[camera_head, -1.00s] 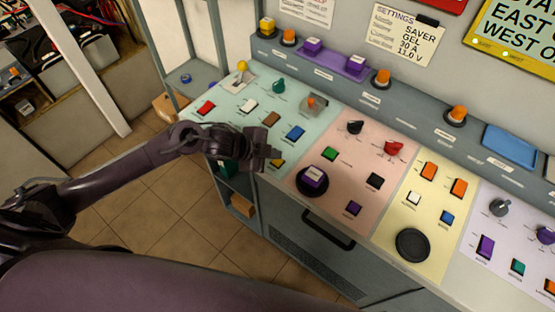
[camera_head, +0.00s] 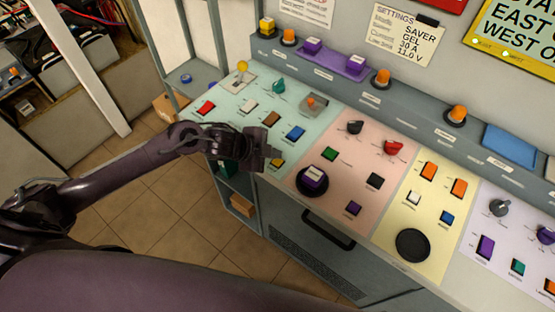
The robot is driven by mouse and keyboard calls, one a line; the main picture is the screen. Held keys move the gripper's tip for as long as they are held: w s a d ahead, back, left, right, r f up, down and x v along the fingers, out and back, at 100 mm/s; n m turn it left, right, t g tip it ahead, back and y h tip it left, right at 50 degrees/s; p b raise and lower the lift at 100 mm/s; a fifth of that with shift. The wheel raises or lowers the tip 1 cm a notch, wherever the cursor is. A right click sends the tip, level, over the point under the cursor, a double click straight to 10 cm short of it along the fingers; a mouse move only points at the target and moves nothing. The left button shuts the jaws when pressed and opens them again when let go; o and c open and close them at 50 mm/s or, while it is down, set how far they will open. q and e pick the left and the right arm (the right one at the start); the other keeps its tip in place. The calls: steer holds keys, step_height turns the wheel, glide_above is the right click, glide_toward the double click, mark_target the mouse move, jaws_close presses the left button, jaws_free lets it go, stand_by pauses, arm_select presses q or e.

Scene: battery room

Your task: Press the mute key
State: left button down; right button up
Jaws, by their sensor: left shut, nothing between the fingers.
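The control panel holds many small keys with labels too small to read, so I cannot tell which one is the mute key. My left gripper (camera_head: 273,157) is shut and empty, low over the front of the pale green section (camera_head: 228,107). Its fingertips are close to a yellow key (camera_head: 278,162), partly hidden by them; I cannot tell whether they touch. My right gripper is not in view.
A green key (camera_head: 329,154) and black knob (camera_head: 355,127) are beyond. A handle (camera_head: 328,230) juts from the cabinet front. Tiled floor (camera_head: 190,240) is clear.

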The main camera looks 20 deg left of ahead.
mark_target(274, 162)
arm_select(q)
steer(key=shift+f, duration=0.4)
steer(key=shift+s+f+b, duration=0.1)
steer(key=shift+f+b, duration=0.4)
steer(key=shift+b, duration=0.05)
stand_by(0.8)
steer(key=shift+r, duration=0.15)
steer(key=shift+r+p, duration=0.75)
steer(key=shift+p, duration=0.1)
step_height(274, 162, up, 5)
steer(key=p, duration=0.4)
steer(key=shift+r+p, duration=0.1)
steer(key=shift+p, duration=0.25)
